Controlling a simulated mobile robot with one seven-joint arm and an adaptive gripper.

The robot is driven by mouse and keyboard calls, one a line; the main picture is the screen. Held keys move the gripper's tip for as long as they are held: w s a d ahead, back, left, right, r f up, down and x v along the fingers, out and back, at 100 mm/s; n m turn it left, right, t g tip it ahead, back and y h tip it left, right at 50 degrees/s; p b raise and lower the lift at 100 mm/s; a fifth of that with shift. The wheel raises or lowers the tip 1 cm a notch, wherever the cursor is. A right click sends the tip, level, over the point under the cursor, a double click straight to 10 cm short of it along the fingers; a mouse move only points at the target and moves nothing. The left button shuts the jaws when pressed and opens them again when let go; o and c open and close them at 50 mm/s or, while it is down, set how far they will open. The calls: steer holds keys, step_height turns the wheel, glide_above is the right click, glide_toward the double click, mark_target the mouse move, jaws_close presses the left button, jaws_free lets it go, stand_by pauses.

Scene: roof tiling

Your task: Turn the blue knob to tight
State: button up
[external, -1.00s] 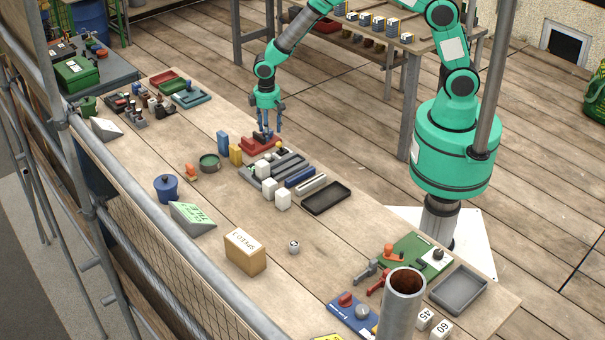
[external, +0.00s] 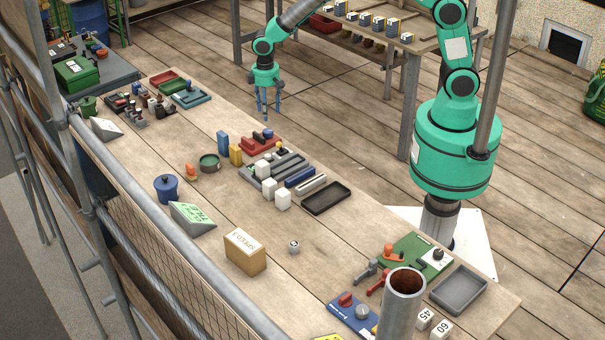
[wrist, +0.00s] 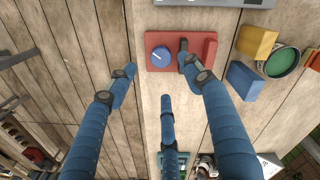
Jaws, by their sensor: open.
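The blue knob (wrist: 159,57) is round, with a small pale mark on top, and sits on a red base (wrist: 157,38). A dark grey part beside it is partly covered by a finger in the wrist view. In the external view the blue knob (external: 269,133) and its red base (external: 252,148) are near the bench's far edge. My gripper (external: 267,112) has blue fingers, spread apart and empty, above and apart from the knob. The wrist view shows the open fingers (wrist: 160,72) too. Any setting label on the base is too small to read.
A yellow block (external: 236,154), a blue block (external: 222,142) and a green round tin (external: 209,162) stand left of the red base. A grey rack (external: 292,160) with white blocks lies in front.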

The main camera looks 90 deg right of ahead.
mark_target(268, 131)
steer(key=shift+a+r, duration=0.1)
steer(key=shift+r, duration=1.15)
steer(key=shift+c, duration=1.4)
steer(key=r+p, duration=0.1)
steer(key=d+p, duration=0.1)
steer(key=p, duration=0.1)
steer(key=shift+w+d+r+y, duration=0.15)
steer(key=shift+r+y, duration=0.2)
steer(key=shift+y, duration=0.05)
steer(key=shift+f, duration=0.15)
steer(key=f, duration=0.4)
steer(key=f+b, duration=0.1)
steer(key=f, duration=0.8)
steer(key=shift+a+f+b, duration=0.3)
steer(key=shift+b, duration=0.1)
